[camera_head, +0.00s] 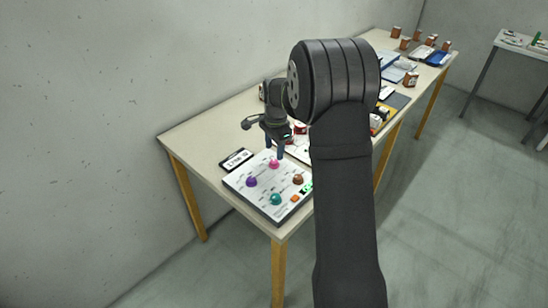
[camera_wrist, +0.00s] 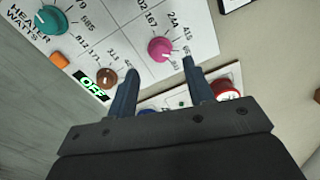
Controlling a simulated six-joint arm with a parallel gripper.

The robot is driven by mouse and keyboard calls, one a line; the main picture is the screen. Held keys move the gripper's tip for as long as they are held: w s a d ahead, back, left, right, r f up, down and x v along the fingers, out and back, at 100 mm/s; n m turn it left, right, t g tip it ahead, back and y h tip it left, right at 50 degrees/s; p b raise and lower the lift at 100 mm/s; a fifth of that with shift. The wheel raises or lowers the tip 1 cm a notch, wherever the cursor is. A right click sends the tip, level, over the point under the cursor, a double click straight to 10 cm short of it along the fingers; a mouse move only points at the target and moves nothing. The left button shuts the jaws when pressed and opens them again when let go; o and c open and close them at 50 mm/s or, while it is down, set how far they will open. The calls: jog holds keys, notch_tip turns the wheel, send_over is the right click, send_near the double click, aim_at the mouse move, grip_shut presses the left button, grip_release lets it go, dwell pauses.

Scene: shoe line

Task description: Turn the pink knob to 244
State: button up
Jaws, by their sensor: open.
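The pink knob (camera_wrist: 159,49) sits on a white control panel (camera_wrist: 197,30), with printed numbers around it; 167, 244 and 415 are readable in the wrist view. I cannot tell for sure where its pointer stands. It also shows in the head view (camera_head: 274,164), on the panel's far side. My gripper (camera_wrist: 161,68) is open. Its two dark fingertips stand apart, one to each side of the pink knob and slightly short of it in the wrist view. I see no contact. In the head view my gripper (camera_head: 275,150) points down above the knob.
The panel also carries a teal knob (camera_head: 275,199), a brown knob (camera_head: 298,180), a purple knob (camera_head: 252,182), an orange button (camera_wrist: 59,60) and a green OFF display (camera_wrist: 91,86). A black-framed number display (camera_head: 236,160) lies behind. A red button (camera_wrist: 228,88) is close to one finger.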

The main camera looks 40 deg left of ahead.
aim_at(274, 161)
jog(key=shift+a+f, duration=0.15)
jog(key=shift+f, duration=2.2)
jog(key=c, duration=1)
